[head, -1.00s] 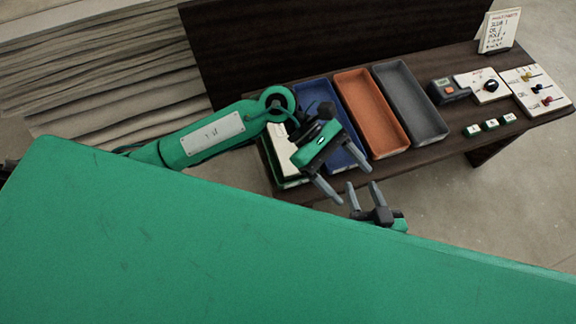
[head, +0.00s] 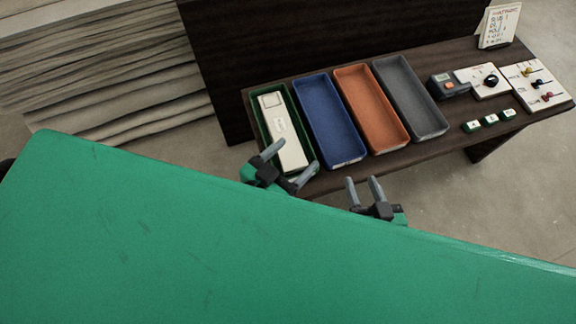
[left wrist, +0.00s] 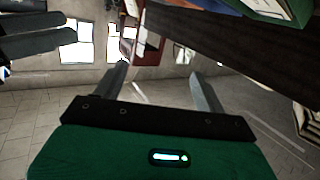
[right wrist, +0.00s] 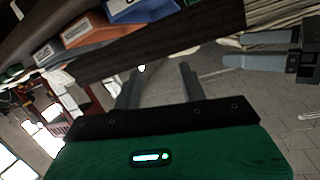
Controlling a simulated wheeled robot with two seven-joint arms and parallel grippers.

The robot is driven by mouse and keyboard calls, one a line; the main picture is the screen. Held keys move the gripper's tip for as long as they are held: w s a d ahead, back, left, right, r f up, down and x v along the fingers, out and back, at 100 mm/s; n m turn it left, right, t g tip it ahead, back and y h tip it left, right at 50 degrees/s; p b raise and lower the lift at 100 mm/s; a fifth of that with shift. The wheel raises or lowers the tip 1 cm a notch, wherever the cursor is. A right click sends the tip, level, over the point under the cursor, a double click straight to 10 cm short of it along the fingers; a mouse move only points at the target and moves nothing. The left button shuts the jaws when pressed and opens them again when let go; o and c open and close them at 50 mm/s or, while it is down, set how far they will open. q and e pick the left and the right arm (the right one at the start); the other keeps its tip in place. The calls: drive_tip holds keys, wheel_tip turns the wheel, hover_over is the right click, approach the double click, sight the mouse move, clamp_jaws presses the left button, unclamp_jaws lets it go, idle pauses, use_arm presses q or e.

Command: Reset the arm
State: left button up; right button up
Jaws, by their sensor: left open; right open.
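My left gripper (head: 284,165) is open and empty in the head view, in front of the near end of the green tray. Its two fingers also show spread apart in the left wrist view (left wrist: 160,88). My right gripper (head: 364,186) is open and empty to its right, below the front edge of the table. Its fingers also show apart in the right wrist view (right wrist: 160,85). Most of both arms is hidden behind the large green surface, which looks like part of my body.
A dark table (head: 390,165) holds a green tray (head: 258,120) with a white item (head: 286,140), a blue tray (head: 325,118), an orange tray (head: 370,108) and a grey tray (head: 410,98). Switch panels (head: 536,84) and a sign (head: 499,27) stand at right. A stack of sheets (head: 90,75) is at left.

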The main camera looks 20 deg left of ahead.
use_arm(q)
drive_tip(key=shift+s+a+f+n+g+y, duration=0.15)
drive_tip(key=shift+s+f+n+g, duration=0.1)
drive_tip(key=shift+s+f+n, duration=0.2)
drive_tip(key=shift+s+a+f+n+g+y, duration=0.15)
drive_tip(key=shift+s+f+n+g, duration=0.1)
drive_tip(key=shift+s+f+n, duration=0.25)
drive_tip(key=shift+w+d+f, duration=0.1)
drive_tip(key=shift+w, duration=0.05)
